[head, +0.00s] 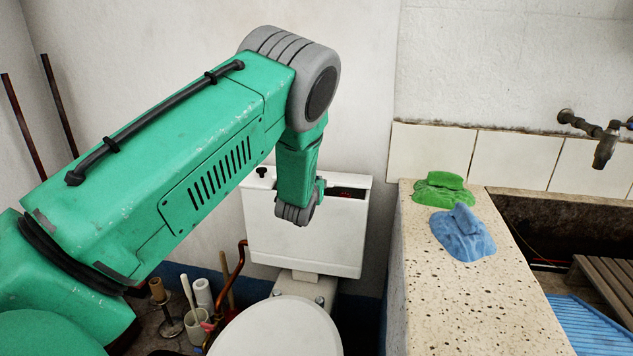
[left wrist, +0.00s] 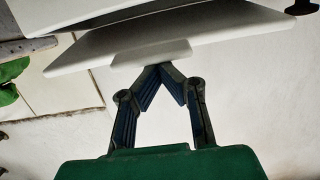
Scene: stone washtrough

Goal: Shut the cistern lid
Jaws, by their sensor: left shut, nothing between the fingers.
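The white cistern (head: 300,239) stands against the back wall above the toilet. Its lid (head: 350,181) shows at the top right, with a dark gap and red marks just under it. My left arm covers the middle of the lid. In the left wrist view, the lid (left wrist: 215,35) is a tilted white slab with a dark wedge-shaped gap beside the cistern, so it looks raised. A rounded tab (left wrist: 150,53) juts from its edge. My left gripper (left wrist: 163,69) is shut and empty, its fingertips at this tab; whether they touch, I cannot tell. My right gripper is out of view.
A black knob (head: 262,172) stands at the cistern's left top. The stone counter (head: 420,290) at right carries a green cloth (head: 443,189) and a blue cloth (head: 463,233). A round toilet lid (head: 280,330) lies below. Brushes and rolls stand on the floor at left.

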